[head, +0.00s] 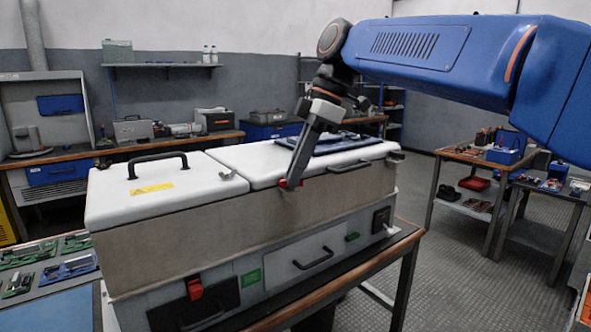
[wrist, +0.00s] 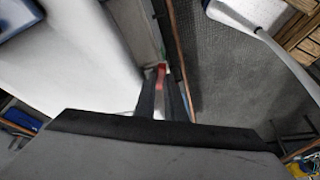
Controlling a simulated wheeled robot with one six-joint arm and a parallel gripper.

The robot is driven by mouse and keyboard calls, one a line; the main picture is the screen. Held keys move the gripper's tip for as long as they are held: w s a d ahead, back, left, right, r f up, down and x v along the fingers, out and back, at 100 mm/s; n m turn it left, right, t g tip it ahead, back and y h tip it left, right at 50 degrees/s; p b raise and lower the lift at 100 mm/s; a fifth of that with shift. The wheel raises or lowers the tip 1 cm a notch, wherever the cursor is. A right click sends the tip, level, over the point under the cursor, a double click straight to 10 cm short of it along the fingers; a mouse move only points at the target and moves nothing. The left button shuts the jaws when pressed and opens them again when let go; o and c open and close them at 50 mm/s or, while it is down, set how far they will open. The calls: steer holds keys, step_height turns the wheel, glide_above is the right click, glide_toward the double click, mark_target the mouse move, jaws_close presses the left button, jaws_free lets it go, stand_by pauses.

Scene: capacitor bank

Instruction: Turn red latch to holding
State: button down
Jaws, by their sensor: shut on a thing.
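A red latch (head: 284,184) sits at the top front edge of the white-lidded cabinet (head: 190,240). My gripper (head: 290,182) reaches down to it from above and is shut on it, hiding most of it. In the wrist view the red latch (wrist: 160,72) shows between the tips of the two dark fingers (wrist: 162,85).
A black handle (head: 157,162) stands on the left lid, and a blue tray (head: 335,143) lies on the right lid. A green board bench (head: 45,265) is at left. Carts (head: 480,165) stand at right, with open floor between.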

steer(key=m+t, duration=0.1)
steer(key=m, duration=0.3)
steer(key=m+t, duration=0.1)
steer(key=m, duration=0.1)
steer(key=shift+s+t, duration=0.3)
steer(key=shift+s, duration=0.05)
steer(key=m+t+h, duration=0.1)
steer(key=m, duration=0.5)
steer(key=shift+s+a+t+h, duration=0.1)
steer(key=shift+a+t+h, duration=0.05)
steer(key=shift+t+h, duration=0.25)
steer(key=shift+m, duration=0.4)
steer(key=c, duration=2.1)
jaws_free()
steer(key=shift+r, duration=0.1)
steer(key=v, duration=1.7)
steer(key=shift+s+r, duration=0.1)
steer(key=shift+s, duration=0.05)
